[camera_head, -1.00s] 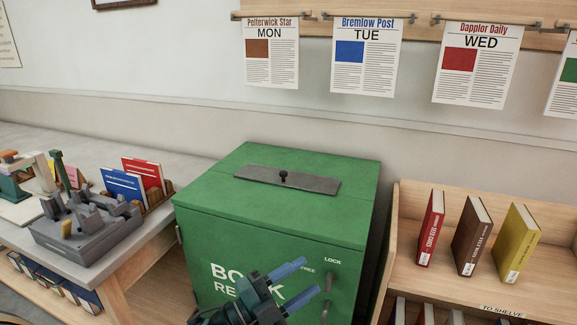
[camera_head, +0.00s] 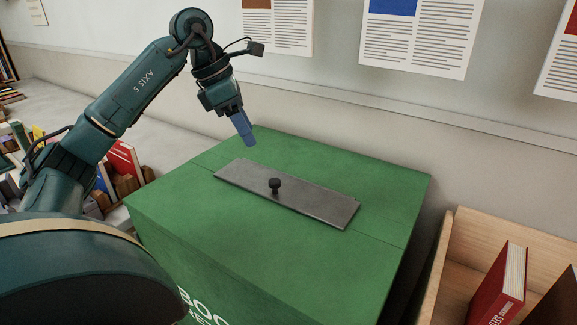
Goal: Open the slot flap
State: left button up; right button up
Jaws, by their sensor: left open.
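The slot flap (camera_head: 315,205) is a dark grey metal plate lying flat on top of the green book return box (camera_head: 375,260). A small black knob (camera_head: 274,186) stands up near the middle of the flap. My left gripper (camera_head: 246,138) hangs with its blue fingers pointing down, above the far left part of the box top. It is up and left of the knob in the picture and apart from it, with nothing held. The fingers overlap from this angle. My right gripper is not in view.
A wooden shelf with a red book (camera_head: 500,285) stands to the right of the box. A grey counter (camera_head: 75,88) with books is at the left, partly behind my arm. Newspapers (camera_head: 418,35) hang on the wall behind.

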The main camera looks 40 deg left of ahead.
aim_at(274, 180)
pick_arm(q)
jog(key=b+x, duration=0.1)
jog(key=x, duration=1.2)
jog(key=shift+s, duration=0.1)
jog(key=shift+r, duration=0.1)
grip_shut()
